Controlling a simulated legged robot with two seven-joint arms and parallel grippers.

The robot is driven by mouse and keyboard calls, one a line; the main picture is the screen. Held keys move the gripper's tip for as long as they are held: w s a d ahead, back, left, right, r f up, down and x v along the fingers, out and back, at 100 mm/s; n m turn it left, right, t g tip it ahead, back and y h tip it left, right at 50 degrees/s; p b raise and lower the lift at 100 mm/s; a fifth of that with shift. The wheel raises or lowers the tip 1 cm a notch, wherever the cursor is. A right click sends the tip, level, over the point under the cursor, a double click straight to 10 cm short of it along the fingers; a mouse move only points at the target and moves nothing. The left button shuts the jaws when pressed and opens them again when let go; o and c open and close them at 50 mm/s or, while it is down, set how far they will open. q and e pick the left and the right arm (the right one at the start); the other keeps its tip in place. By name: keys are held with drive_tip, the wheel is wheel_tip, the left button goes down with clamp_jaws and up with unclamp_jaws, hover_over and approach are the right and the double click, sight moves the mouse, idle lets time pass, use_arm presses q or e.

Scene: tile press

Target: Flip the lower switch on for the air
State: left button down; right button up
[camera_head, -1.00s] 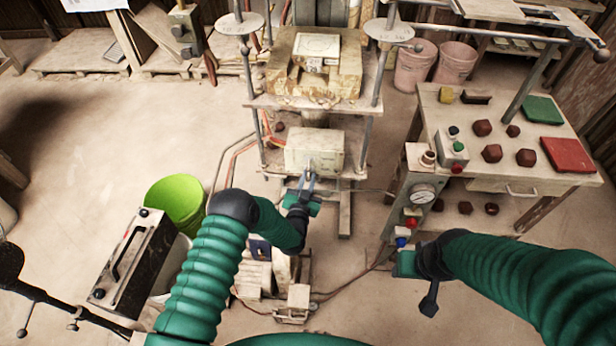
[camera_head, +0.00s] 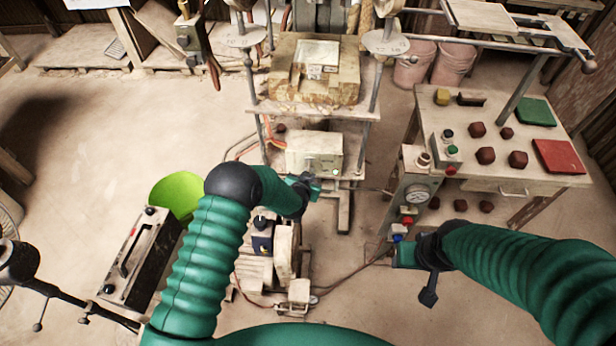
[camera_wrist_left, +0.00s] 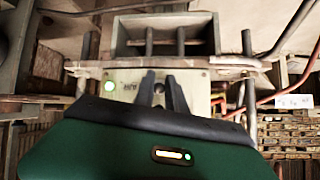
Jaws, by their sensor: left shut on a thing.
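The switch box (camera_head: 315,152) is a pale box low on the press frame. My left gripper (camera_head: 312,187) is at the box's front. In the left wrist view its two dark fingers (camera_wrist_left: 162,92) are close together at the panel (camera_wrist_left: 133,78), shut on a small dark switch lever (camera_wrist_left: 159,88) that they mostly hide. The lever's exact position is unclear. My right gripper (camera_head: 420,268) is beside the gauge post; its jaws are unclear.
The gauge post (camera_head: 418,188) carries red and blue knobs near my right arm. A worktable (camera_head: 500,180) with dark red lumps stands right. A lime bucket (camera_head: 177,194) and a black-sided box (camera_head: 135,255) are at left. Cables cross the floor.

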use_arm(q)
drive_tip(key=shift+w+r, duration=0.1)
drive_tip(key=c, duration=1.4)
unclamp_jaws()
drive_tip(key=v, duration=1.6)
drive_tip(key=shift+s+d+r+b, duration=0.1)
drive_tip(key=shift+s+r+b, duration=0.15)
drive_tip(key=shift+b, duration=0.1)
drive_tip(key=s+a+r+n+g, duration=0.1)
drive_tip(key=s+a+r+g, duration=0.1)
drive_tip(key=s+a, duration=0.2)
drive_tip(key=s+a+r+n+g+y, duration=0.1)
drive_tip(key=s+a+r+g, duration=0.2)
drive_tip(key=s, duration=0.6)
drive_tip(key=s+a+r+n+g, duration=0.1)
drive_tip(key=s+a+r+g, duration=0.2)
drive_tip(key=s+a, duration=0.2)
drive_tip(key=shift+s, duration=1.25)
